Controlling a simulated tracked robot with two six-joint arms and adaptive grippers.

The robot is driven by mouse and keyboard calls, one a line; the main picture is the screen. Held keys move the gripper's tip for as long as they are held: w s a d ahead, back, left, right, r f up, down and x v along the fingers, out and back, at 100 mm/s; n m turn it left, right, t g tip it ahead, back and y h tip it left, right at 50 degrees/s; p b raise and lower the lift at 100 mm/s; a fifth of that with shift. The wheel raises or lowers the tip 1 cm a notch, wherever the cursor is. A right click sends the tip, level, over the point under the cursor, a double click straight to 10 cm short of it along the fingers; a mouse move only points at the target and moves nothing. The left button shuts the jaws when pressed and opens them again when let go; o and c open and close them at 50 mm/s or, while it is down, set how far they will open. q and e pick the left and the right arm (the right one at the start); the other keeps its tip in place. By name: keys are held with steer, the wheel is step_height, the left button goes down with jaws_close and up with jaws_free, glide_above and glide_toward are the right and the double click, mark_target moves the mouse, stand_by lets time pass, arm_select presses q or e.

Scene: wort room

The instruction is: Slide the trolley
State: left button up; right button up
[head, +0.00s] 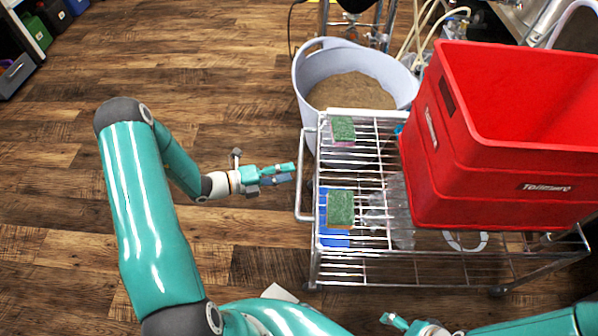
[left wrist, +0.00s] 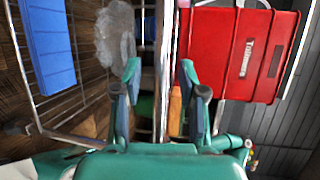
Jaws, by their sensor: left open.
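The trolley is a chrome wire rack, and its side handle (head: 299,195) faces my left arm. It carries a red crate (head: 482,188) on its right part. My left gripper (head: 280,174) is open and empty, just left of the handle, with its fingers pointing at it. In the left wrist view, the open fingers (left wrist: 158,68) have a vertical metal bar (left wrist: 166,60) showing between them; whether they touch it I cannot tell. My right gripper (head: 408,324) is at the bottom edge, partly cut off, in front of the trolley.
Two green sponges (head: 341,208) lie on the trolley's left part, with a blue item (head: 333,236) beneath the nearer one. A pale tub (head: 305,75) of brown grain stands behind the trolley. The wooden floor (head: 210,80) at left is clear.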

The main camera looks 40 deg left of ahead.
mark_target(298, 170)
arm_select(q)
steer(key=shift+b+x, duration=0.4)
steer(key=shift+x, duration=2)
jaws_close()
steer(key=shift+a, duration=0.25)
steer(key=shift+f, duration=0.1)
